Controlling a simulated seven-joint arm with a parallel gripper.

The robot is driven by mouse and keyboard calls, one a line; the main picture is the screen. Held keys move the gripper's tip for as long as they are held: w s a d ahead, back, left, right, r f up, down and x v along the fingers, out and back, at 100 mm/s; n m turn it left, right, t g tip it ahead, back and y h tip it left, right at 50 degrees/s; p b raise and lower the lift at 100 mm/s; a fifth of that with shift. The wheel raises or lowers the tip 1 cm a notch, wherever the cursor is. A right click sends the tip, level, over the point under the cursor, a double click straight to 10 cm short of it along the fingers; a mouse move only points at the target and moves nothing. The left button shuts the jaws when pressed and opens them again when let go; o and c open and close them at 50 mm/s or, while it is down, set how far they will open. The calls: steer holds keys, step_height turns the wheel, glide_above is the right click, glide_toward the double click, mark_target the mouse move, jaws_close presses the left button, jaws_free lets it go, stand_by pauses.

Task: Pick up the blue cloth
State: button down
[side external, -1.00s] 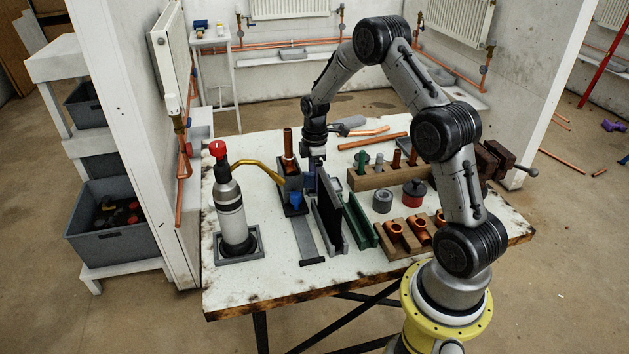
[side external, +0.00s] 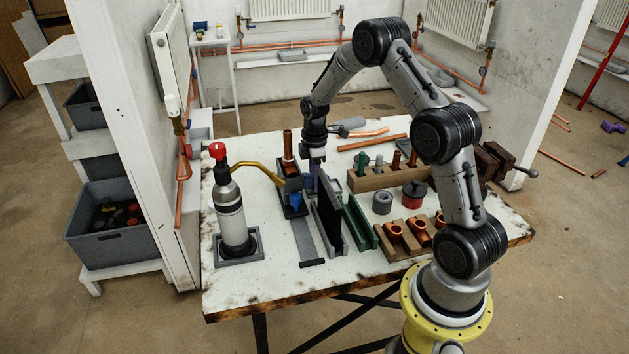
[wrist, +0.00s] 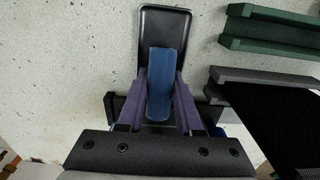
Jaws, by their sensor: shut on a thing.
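The blue cloth (wrist: 166,80) shows in the wrist view as a narrow, upright-looking blue strip between my two purple fingers. My gripper (wrist: 163,95) is shut on it. The cloth's far end reaches past the fingertips over a black tray (wrist: 165,22). I cannot tell whether the cloth touches the tray. In the side view my gripper (side external: 314,178) points down behind a black upright panel, and the cloth in it is hidden there.
A black panel in a grey holder (side external: 328,215) stands close to my gripper, with a green channel (side external: 360,222) to its right. A torch bottle (side external: 229,210) with a brass nozzle and a copper pipe (side external: 288,145) stand to the left. A wooden rack (side external: 375,180) is to the right.

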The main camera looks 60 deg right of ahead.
step_height(320, 180, up, 27)
steer(key=s+a+f+g+h, duration=0.2)
steer(key=s+a+f, duration=0.2)
steer(key=s+f, duration=1.05)
glide_above(336, 187)
steer(key=f, duration=0.5)
steer(key=a+f, duration=0.1)
steer(key=f, duration=0.2)
steer(key=shift+w+f, duration=0.2)
steer(key=shift+f, duration=0.15)
steer(key=shift+w+d+f, duration=0.1)
steer(key=shift+f, duration=0.1)
steer(key=shift+w+f, duration=0.1)
steer(key=shift+f, duration=1.5)
